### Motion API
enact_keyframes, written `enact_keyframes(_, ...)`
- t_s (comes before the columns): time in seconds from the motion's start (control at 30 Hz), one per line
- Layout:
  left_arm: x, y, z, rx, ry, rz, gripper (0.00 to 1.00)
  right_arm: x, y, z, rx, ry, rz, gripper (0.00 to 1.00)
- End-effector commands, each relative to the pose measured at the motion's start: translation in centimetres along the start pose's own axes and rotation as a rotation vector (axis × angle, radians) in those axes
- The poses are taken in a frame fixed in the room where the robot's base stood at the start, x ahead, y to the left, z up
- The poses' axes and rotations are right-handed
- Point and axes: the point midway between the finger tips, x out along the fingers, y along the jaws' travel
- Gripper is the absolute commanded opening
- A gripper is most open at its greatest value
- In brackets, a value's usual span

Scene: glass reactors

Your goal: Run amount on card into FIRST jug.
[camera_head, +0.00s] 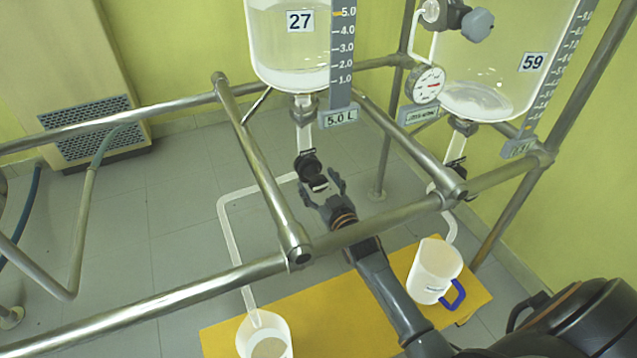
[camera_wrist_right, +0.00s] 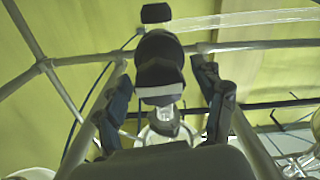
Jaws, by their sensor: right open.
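The glass reactor labelled 27 (camera_head: 290,45) holds clear liquid, with a scale (camera_head: 344,55) and a card reading 5.0 L (camera_head: 340,117) at its side. Below it is a black outlet valve (camera_head: 308,168), seen close up in the wrist view (camera_wrist_right: 158,62). My right gripper (camera_head: 322,184) is open at this valve, its fingers (camera_wrist_right: 212,100) either side of the lower valve part; contact is unclear. A white tube (camera_head: 228,230) leads from the valve to a white jug (camera_head: 265,335) with something greyish inside. A second white jug (camera_head: 432,270) has a blue handle. Which jug is FIRST is unreadable.
A second reactor labelled 59 (camera_head: 485,80) stands at right with a pressure gauge (camera_head: 429,84) and its own outlet. Steel rails (camera_head: 180,305) cross in front of and around my right arm. Both jugs stand on a yellow board (camera_head: 335,315).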

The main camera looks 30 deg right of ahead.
Motion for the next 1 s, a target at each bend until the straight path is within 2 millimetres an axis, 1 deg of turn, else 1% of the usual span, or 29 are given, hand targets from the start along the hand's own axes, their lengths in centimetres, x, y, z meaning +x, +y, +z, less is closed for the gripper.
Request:
enact_keyframes(0.17, 0.0, 0.0, -0.1, 0.000, 0.002, 0.001, 0.69, -0.2, 0.0, 0.0, 0.000, 0.000, 0.000, 0.69)
enact_keyframes(0.27, 0.0, 0.0, -0.1, 0.000, 0.002, 0.001, 0.69, -1.1, 0.0, 0.1, 0.000, -0.002, 0.000, 0.69)
enact_keyframes(0.37, 0.0, 0.0, -0.1, 0.000, 0.002, 0.001, 0.69, -2.8, 0.0, 0.1, 0.000, -0.002, 0.000, 0.69)
enact_keyframes(0.6, 0.0, 0.0, 0.0, 0.000, 0.001, 0.000, 0.69, -8.0, -0.1, 0.1, 0.001, -0.003, -0.001, 0.69)
enact_keyframes(0.7, 0.0, 0.0, 0.0, 0.000, 0.001, 0.000, 0.69, -9.7, 0.0, 0.1, 0.001, -0.003, 0.000, 0.69)
enact_keyframes(0.83, 0.0, 0.0, 0.0, 0.000, 0.001, 0.000, 0.69, -11.3, 0.0, 0.1, 0.001, -0.002, 0.000, 0.69)
enact_keyframes(1.0, 0.0, 0.0, 0.0, 0.000, 0.001, 0.000, 0.69, -12.0, 0.0, 0.0, 0.000, 0.000, 0.000, 0.69)
